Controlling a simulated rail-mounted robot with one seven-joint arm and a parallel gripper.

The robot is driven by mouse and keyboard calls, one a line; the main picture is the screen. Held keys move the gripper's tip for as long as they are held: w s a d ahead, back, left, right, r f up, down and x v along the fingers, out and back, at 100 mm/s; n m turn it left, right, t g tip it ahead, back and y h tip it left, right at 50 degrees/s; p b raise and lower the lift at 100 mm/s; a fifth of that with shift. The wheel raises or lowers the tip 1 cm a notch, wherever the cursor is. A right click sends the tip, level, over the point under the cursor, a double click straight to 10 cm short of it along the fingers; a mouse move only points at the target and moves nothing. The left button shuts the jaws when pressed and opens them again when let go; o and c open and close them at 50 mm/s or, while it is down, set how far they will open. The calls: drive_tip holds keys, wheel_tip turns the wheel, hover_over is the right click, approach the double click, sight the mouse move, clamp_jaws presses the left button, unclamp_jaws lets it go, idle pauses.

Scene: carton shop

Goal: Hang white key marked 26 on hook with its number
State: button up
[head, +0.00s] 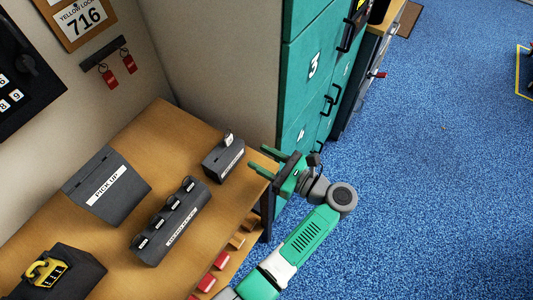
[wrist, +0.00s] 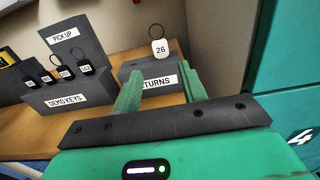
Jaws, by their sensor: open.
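The white key marked 26 (wrist: 160,48) stands upright with its dark ring on top in the dark returns block (wrist: 135,70), whose label is partly hidden by a finger. In the head view the key (head: 228,139) is small, on the returns block (head: 213,161) near the table's right edge. My gripper (head: 266,162) is open and empty, just right of the block, fingers pointing left toward it. In the wrist view my gripper (wrist: 159,84) has its green fingers apart, with the key beyond and between them. I see no hook marked 26.
A demo keys block (head: 172,222) with several black keys and a pick up box (head: 107,186) share the wooden table. A wall hook rail (head: 103,53) holds two red tags (head: 128,63). Teal cabinets (head: 310,75) stand behind my gripper. A yellow padlock (head: 45,269) is front left.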

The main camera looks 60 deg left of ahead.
sight(230, 140)
drive_tip(key=x, duration=0.8)
drive_tip(key=shift+s+a+r, duration=0.1)
drive_tip(key=shift+a, duration=0.2)
drive_tip(key=shift+s+a+p, duration=0.35)
drive_tip(key=shift+a+p, duration=0.05)
drive_tip(key=shift+a, duration=0.15)
drive_tip(key=shift+p, duration=0.35)
drive_tip(key=c, duration=0.7)
drive_tip(key=shift+o, duration=0.2)
drive_tip(key=shift+w+d+r+p, duration=0.1)
drive_tip(key=shift+r+p, duration=0.6)
drive_tip(key=shift+p, duration=0.3)
drive_tip(key=shift+w+d+r+p, duration=0.1)
drive_tip(key=shift+r+p, duration=0.65)
drive_tip(key=shift+p, duration=0.2)
drive_tip(key=shift+d, duration=0.1)
